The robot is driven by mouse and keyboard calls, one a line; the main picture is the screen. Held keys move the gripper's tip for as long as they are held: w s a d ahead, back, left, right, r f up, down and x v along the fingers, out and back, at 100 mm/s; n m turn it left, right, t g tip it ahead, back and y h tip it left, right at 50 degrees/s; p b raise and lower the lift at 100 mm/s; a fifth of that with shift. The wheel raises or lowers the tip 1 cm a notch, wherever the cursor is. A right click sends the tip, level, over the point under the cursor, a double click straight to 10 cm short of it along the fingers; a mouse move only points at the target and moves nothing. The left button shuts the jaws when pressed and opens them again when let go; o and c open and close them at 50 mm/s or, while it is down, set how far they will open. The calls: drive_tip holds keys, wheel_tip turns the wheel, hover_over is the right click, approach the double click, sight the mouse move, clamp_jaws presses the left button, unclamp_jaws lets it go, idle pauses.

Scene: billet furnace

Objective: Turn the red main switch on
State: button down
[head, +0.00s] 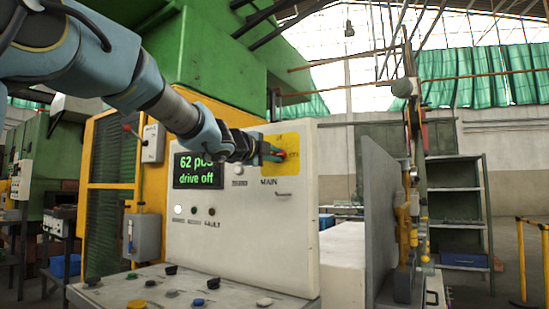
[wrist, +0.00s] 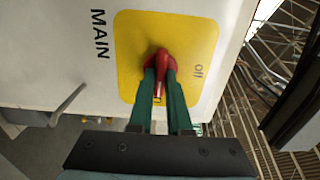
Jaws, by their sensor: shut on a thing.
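The red main switch (wrist: 160,63) sits on a yellow plate (wrist: 127,50) marked "off", with "MAIN" printed beside it. In the head view the yellow plate (head: 283,167) is at the upper right of the white panel. My gripper (wrist: 162,82) is shut on the red switch handle, one green finger on each side. The handle and its pale line run toward the bottom of the wrist view, away from the "off" word. The fingers partly cover the plate. In the head view my gripper (head: 273,154) hides much of the switch.
The display (head: 199,170) reads "62 pcs" and "drive off". Below it, a white lamp (head: 178,210) looks lit. A small lever (wrist: 67,106) sticks out near "MAIN". A sloped console (head: 200,291) with several knobs is below, and a grey upright plate (head: 380,235) stands to the right.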

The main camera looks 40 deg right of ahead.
drive_tip(key=shift+f, duration=0.1)
idle(0.3)
drive_tip(key=c, duration=0.9)
unclamp_jaws()
drive_tip(key=shift+o, duration=0.2)
drive_tip(key=b+v, duration=0.1)
drive_tip(key=v, duration=1)
drive_tip(key=shift+d, duration=0.1)
